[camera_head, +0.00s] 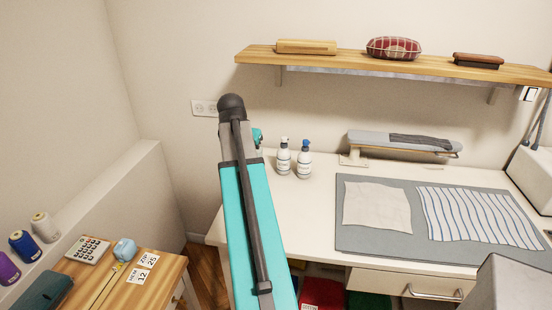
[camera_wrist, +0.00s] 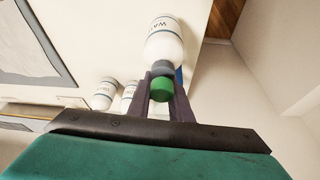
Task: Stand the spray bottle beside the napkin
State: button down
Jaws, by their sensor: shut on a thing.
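My gripper (camera_wrist: 162,78) is shut on the neck of a white spray bottle (camera_wrist: 163,45) with a green top, a grey collar and a printed label. My arm hides this bottle in the head view. I cannot tell whether its base touches the counter. Two more white labelled bottles stand on the counter, one with a white top (camera_head: 283,158) and one with a blue top (camera_head: 304,161). A plain whitish cloth (camera_head: 377,207) and a blue-striped white cloth (camera_head: 480,216) lie flat on a grey mat (camera_head: 415,250); I cannot tell which is the napkin.
A small ironing board (camera_head: 375,142) stands at the back of the white counter (camera_head: 328,178). A wooden shelf (camera_head: 350,60) hangs above it. Bare counter lies between the bottles and the mat.

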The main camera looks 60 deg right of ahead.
jog(key=w+a+n+t+y, duration=0.1)
jog(key=w+a+n, duration=0.3)
jog(key=w+a, duration=0.6)
jog(key=w+a+n+t, duration=0.1)
jog(key=w+a+n, duration=0.35)
jog(key=a, duration=0.95)
jog(key=w+a+n+y, duration=0.1)
jog(key=w+a+n, duration=0.2)
jog(key=a, duration=1)
jog(key=w+a+r+n+t+y, duration=0.1)
jog(key=w+a+n+y, duration=0.1)
jog(key=a, duration=1.2)
jog(key=shift+w+a+n+t, duration=0.3)
jog(key=shift+w+n, duration=0.45)
jog(key=shift+w, duration=0.1)
jog(key=shift+s, duration=0.1)
